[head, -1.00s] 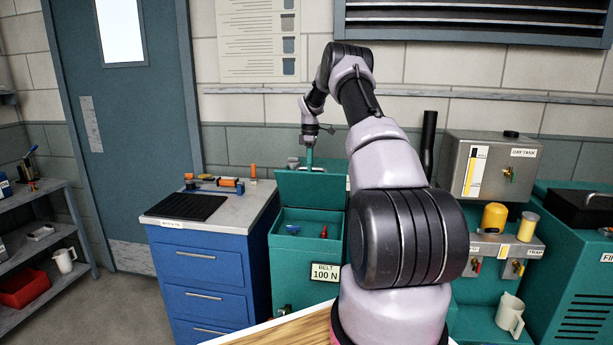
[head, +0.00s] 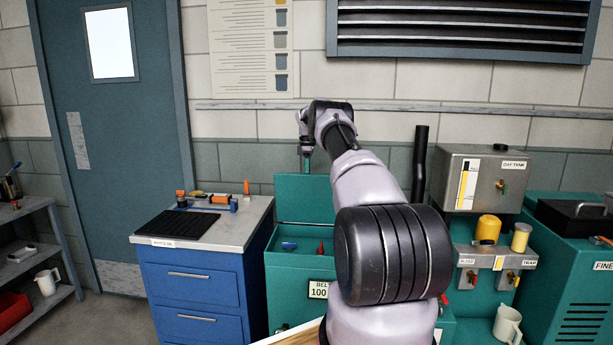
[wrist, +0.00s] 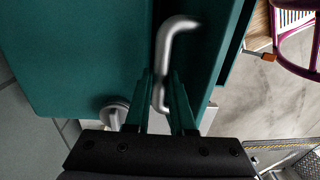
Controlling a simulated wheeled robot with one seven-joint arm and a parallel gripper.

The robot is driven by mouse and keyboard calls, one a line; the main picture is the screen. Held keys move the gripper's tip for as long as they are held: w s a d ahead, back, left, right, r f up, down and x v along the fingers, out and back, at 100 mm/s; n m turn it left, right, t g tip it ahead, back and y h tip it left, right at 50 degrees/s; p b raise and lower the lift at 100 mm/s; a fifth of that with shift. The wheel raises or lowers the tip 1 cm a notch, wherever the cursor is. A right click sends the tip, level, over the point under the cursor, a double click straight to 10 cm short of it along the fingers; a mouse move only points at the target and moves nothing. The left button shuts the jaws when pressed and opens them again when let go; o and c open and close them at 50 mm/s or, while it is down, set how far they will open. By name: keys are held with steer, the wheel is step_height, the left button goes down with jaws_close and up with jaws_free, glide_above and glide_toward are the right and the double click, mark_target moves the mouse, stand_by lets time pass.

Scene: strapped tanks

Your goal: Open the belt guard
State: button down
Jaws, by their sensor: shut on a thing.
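The belt guard is a teal box with a lid (head: 303,199), which stands raised at the back of the box. The box front (head: 284,283) carries a label that is partly covered by my arm. A blue piece (head: 289,246) and a red piece (head: 320,248) show inside the open box. The wrist view shows a bent metal handle (wrist: 162,62) on a teal panel (wrist: 85,50). My gripper (wrist: 163,78) is shut on this handle, with a finger on each side. In the head view my gripper (head: 306,160) is small at the lid's top edge.
A blue drawer cabinet (head: 190,285) with a black mat and small tools stands left of the box. A black pipe (head: 420,165), the day tank (head: 481,180) and a teal fine unit (head: 580,265) stand to the right. A wall rail (head: 400,110) runs behind.

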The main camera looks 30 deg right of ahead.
steer(key=shift+s+d+f, duration=0.15)
steer(key=shift+f, duration=0.2)
steer(key=c, duration=0.8)
jaws_free()
steer(key=shift+o, duration=0.2)
steer(key=shift+r, duration=0.15)
